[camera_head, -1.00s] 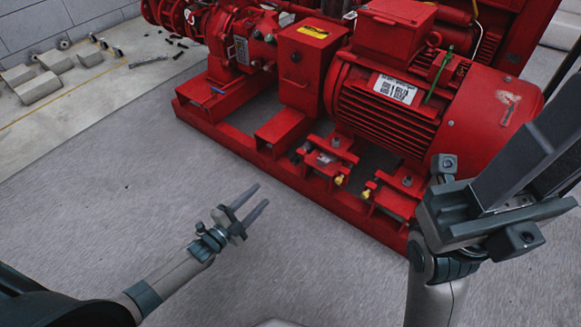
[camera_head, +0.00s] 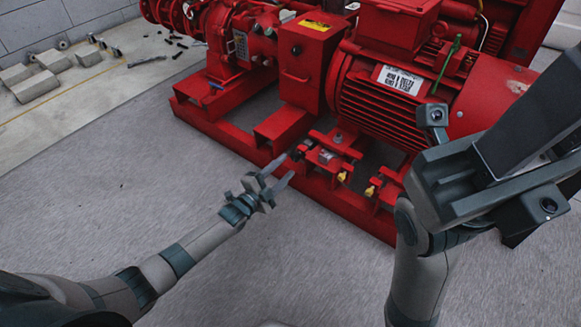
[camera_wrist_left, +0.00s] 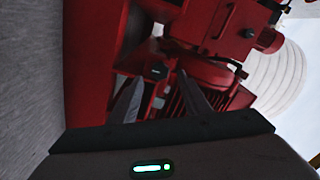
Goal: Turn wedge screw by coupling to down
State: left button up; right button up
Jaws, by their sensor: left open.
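Two small red wedge mounts sit on the red base frame below the motor. The left one (camera_head: 328,154), nearer the coupling guard box (camera_head: 303,62), has a dark bolt on top and a yellow-tipped screw (camera_head: 342,176) at its front. The right one has a similar yellow-tipped screw (camera_head: 370,190). My left gripper (camera_head: 285,167) is open and empty, its fingers pointing at the left mount from just left of it.
The red motor (camera_head: 405,95) stands above the mounts, and the base frame's front rail (camera_head: 230,128) runs along the floor. Grey blocks (camera_head: 35,86) and small tools lie at the far left. The floor in front is clear.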

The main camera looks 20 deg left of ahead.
aim_at(294, 159)
pick_arm(q)
jog(key=shift+b+x, duration=0.65)
jog(key=shift+x, duration=1.2)
jog(key=c, duration=1)
